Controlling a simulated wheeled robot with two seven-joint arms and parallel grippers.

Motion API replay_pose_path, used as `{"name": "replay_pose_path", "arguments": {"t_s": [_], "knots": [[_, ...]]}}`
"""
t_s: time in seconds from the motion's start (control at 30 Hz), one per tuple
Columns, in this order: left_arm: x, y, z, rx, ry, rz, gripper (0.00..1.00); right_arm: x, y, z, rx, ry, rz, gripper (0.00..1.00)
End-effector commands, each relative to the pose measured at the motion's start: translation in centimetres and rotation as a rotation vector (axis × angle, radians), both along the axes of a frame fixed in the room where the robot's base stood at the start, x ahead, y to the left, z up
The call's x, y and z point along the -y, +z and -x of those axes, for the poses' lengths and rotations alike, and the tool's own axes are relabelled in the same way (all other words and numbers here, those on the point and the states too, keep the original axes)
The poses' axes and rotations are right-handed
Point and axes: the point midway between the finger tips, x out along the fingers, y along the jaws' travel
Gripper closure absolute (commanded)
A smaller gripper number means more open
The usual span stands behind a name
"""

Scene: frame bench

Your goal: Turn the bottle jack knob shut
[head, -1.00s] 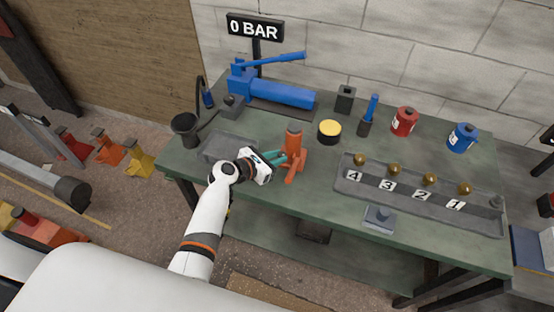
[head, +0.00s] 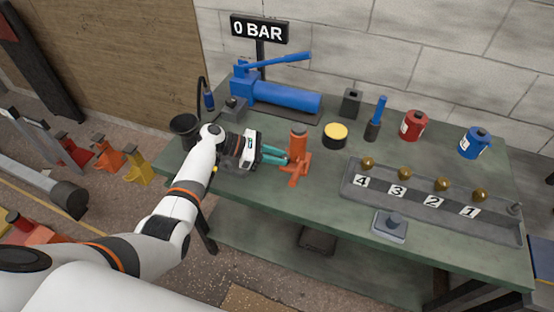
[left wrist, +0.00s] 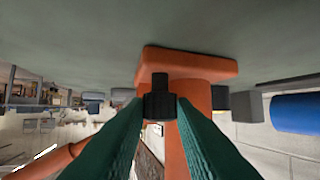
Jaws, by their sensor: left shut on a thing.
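The orange bottle jack (head: 299,152) stands upright on the green bench. In the left wrist view the jack (left wrist: 190,68) appears upside down, with its base at the top. A small dark knob (left wrist: 159,105) sticks out low on its side. My left gripper (head: 284,156) reaches the jack from the left. Its green fingers are shut on the knob, one on each side, as the left wrist view shows. The knob is too small and covered to make out in the head view. My right gripper is not in view.
A blue hand pump (head: 285,96) stands behind, below a sign (head: 259,29) reading 0 BAR. A yellow-topped tin (head: 335,134) is right of the jack. A grey tray (head: 405,218) with brass knobs numbered 4 to 1 lies further right. The bench front below the jack is clear.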

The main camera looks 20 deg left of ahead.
Motion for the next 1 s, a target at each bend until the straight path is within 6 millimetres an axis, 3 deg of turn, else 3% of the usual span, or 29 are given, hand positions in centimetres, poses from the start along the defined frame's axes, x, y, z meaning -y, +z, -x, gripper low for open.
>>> {"name": "replay_pose_path", "arguments": {"t_s": [0.53, 0.57, 0.6, 0.87, 1.0], "knots": [[0.0, 0.0, 0.0, 0.000, -0.023, -0.002, 1.00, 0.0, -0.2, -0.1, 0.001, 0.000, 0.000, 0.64], [0.0, 0.0, 0.0, 0.000, -0.023, -0.002, 0.72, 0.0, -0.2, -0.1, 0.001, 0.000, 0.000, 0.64], [0.0, 0.0, 0.0, 0.000, -0.023, -0.002, 0.68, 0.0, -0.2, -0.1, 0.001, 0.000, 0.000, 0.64], [-0.1, 0.0, 0.0, 0.000, -0.023, -0.001, 0.68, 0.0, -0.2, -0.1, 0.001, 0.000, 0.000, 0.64], [-1.0, 0.4, 0.2, 0.000, -0.021, -0.002, 0.68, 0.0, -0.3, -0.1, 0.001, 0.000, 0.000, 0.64]]}}
